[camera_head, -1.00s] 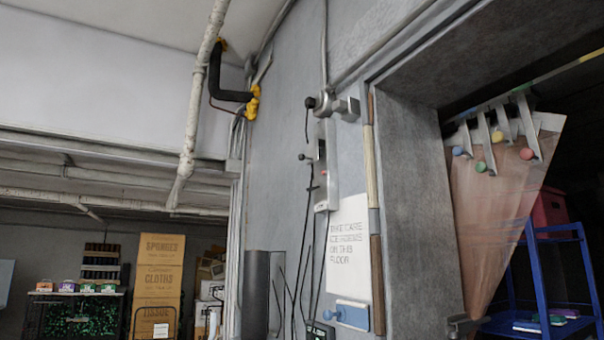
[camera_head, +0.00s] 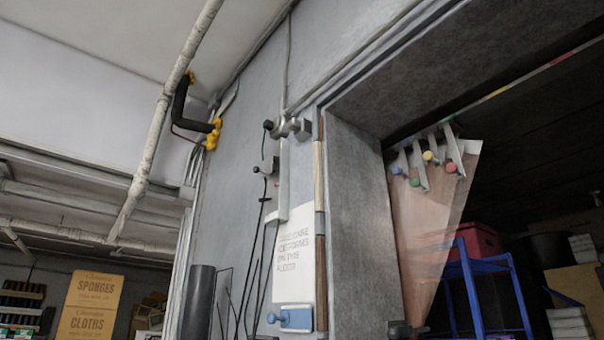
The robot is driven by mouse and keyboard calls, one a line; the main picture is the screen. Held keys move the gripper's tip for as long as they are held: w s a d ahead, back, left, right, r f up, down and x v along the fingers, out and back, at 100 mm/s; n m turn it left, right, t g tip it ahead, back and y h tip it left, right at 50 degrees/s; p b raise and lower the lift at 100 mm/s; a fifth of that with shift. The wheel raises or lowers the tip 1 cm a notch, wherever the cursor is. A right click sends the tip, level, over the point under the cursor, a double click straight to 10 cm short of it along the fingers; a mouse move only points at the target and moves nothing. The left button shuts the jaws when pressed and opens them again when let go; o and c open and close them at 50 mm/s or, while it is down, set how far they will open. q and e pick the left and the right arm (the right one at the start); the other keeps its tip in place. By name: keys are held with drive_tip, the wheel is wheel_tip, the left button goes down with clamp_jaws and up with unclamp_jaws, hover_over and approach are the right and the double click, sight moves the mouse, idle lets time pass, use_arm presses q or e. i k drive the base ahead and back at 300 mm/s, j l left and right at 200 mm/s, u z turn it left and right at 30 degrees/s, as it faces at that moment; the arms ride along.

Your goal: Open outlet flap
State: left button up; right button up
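Neither of my grippers is in view. A small blue plate with a round blue knob (camera_head: 293,318) sits low on the grey wall, just left of the doorway, under a white notice; it may be the outlet flap, but I cannot tell for sure. Its lower edge is close to the bottom of the picture. Higher on the same wall is a grey metal fitting with dark round knobs (camera_head: 283,127), and a smaller knobbed lever (camera_head: 262,170) shows below it.
A doorway opens at the right, with a translucent strip curtain (camera_head: 432,215) bunched on hooks with coloured knobs. Behind it stands a blue cart (camera_head: 482,265) with a red box (camera_head: 478,240).

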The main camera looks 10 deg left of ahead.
sight(267, 164)
drive_tip(key=i+j+z, duration=0.1)
drive_tip(key=j+z, duration=0.55)
drive_tip(key=z, duration=0.15)
drive_tip(key=j+z, duration=0.75)
drive_tip(key=k+l, duration=0.05)
